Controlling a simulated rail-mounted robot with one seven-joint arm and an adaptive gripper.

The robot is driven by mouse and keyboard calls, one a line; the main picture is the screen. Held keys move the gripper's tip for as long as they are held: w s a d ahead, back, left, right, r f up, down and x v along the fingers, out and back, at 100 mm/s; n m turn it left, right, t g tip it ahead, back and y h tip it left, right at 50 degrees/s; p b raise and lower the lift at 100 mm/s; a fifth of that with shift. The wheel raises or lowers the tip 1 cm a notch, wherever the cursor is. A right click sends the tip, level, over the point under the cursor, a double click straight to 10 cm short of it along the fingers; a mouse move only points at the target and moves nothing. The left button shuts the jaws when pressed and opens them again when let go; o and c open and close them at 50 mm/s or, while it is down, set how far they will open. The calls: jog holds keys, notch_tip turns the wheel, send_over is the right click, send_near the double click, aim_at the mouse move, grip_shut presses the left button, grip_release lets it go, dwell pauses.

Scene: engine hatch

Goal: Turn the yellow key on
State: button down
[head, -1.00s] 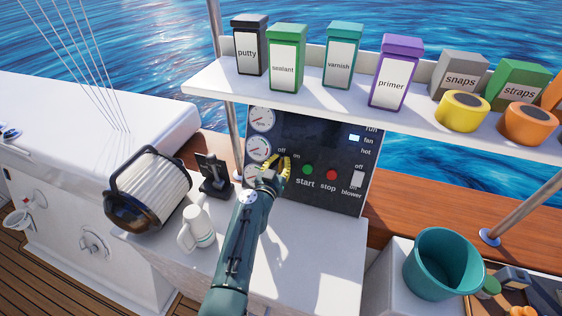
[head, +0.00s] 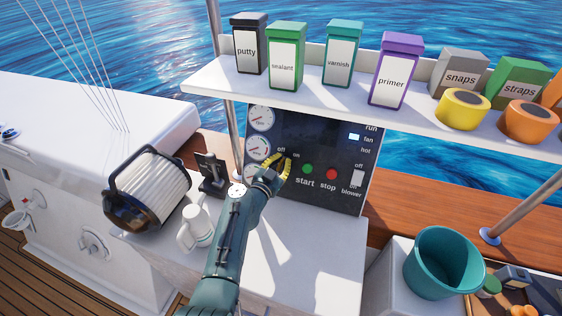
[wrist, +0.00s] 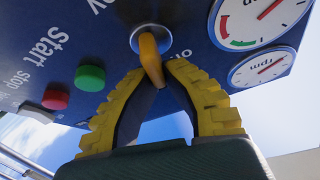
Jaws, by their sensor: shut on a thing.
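The yellow key (wrist: 151,52) sits in a round metal lock on the dark control panel (head: 325,140). In the wrist view its grip is between my two yellow fingertips, tilted a little across the lock. My gripper (wrist: 158,74) is shut on the key, with the fingers arched around an open gap behind the tips. In the head view my gripper (head: 282,166) is at the panel, just under the off and on labels, and hides the key. In the wrist view part of the off label shows beside the lock; the on label is not readable there.
The green start button (head: 308,169) and red stop button (head: 331,174) are just right of my gripper. Gauges (head: 260,148) are to its left. A shelf of boxes (head: 287,57) overhangs the panel. A white mug (head: 195,228) and a ribbed filter (head: 150,190) stand left of my arm.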

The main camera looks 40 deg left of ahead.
jog(key=m+h, duration=0.1)
jog(key=m, duration=0.1)
jog(key=m+b, duration=0.1)
jog(key=m, duration=0.1)
jog(key=m+h, duration=0.1)
jog(key=shift+d+f+m+h+b, duration=0.3)
jog(key=shift+f+m, duration=0.1)
jog(key=shift+d+f+m+g+h+b, duration=0.15)
jog(key=shift+m+g+h+b, duration=0.25)
jog(key=shift+m, duration=0.75)
jog(key=shift+d+f+m+g+h+b, duration=0.1)
jog(key=shift+m+g+h+b, duration=0.3)
jog(key=shift+m, duration=0.75)
jog(key=c, duration=1.1)
grip_release()
jog(key=shift+r, duration=0.15)
jog(key=shift+w+r, duration=0.1)
notch_tip(320, 180, up, 10)
jog(key=shift+f, duration=0.1)
